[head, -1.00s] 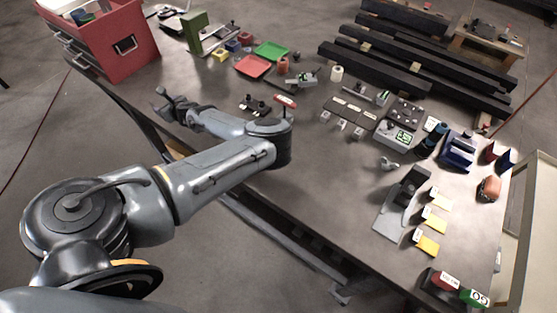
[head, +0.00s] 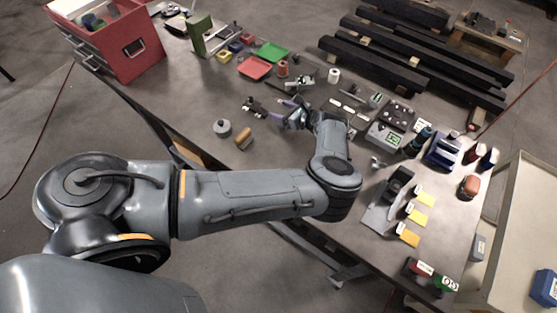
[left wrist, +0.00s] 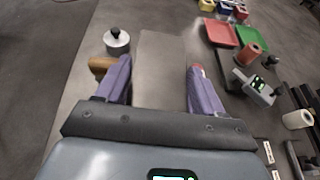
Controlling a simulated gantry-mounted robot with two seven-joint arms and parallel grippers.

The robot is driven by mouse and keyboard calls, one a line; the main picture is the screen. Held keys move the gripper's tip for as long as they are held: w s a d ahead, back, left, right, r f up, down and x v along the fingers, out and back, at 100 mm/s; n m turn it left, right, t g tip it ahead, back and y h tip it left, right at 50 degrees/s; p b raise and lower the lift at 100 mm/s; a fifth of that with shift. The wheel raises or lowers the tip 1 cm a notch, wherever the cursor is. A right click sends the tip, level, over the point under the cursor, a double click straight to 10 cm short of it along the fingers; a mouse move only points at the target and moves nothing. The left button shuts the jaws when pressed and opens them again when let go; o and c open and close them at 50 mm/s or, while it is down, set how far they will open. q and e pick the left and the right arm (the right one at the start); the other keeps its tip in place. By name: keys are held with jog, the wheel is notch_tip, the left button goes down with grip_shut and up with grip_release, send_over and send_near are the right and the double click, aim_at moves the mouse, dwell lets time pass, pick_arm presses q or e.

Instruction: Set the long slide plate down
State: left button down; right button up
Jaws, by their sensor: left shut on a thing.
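My left gripper (head: 293,116) is over the middle of the table. In the left wrist view its two purple fingers (left wrist: 160,88) stand wide apart on either side of a long, flat grey plate, the slide plate (left wrist: 165,62). The gripper is shut on this plate, which extends away from the fingers. I cannot tell whether the plate touches the tabletop. The gripper and arm make the plate hard to make out in the head view. My right gripper is not in view.
A grey weight with a black knob (head: 222,128) and a wooden-handled piece (head: 243,138) lie to the left of the gripper. Red (head: 255,67) and green (head: 272,52) trays are behind. A grey device with a green screen (head: 390,137) is to the right. Bare tabletop (head: 190,105) shows at left.

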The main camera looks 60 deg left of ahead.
pick_arm(q)
jog(key=v, duration=0.2)
jog(key=p+v, duration=0.1)
jog(key=v, duration=0.2)
jog(key=shift+w+d+f, duration=0.1)
jog(key=shift+w+d, duration=0.2)
jog(key=shift+w, duration=0.25)
jog(key=s+d+f+n+g+p, duration=0.1)
jog(key=s+d+f, duration=0.1)
jog(key=d+f, duration=0.4)
jog(key=s+d+f+p, duration=0.2)
jog(key=s+d+f, duration=0.1)
jog(key=d, duration=0.5)
jog(key=b, duration=0.9)
send_over(279, 162)
jog(key=d, duration=0.3)
notch_tip(279, 162, down, 7)
jog(key=shift+a+r, duration=0.1)
jog(key=shift+r, duration=0.1)
jog(key=shift+b+x, duration=0.45)
jog(key=shift+x, duration=0.35)
notch_tip(279, 162, down, 4)
jog(key=b, duration=0.3)
jog(key=shift+b, duration=0.4)
jog(key=shift+r, duration=0.1)
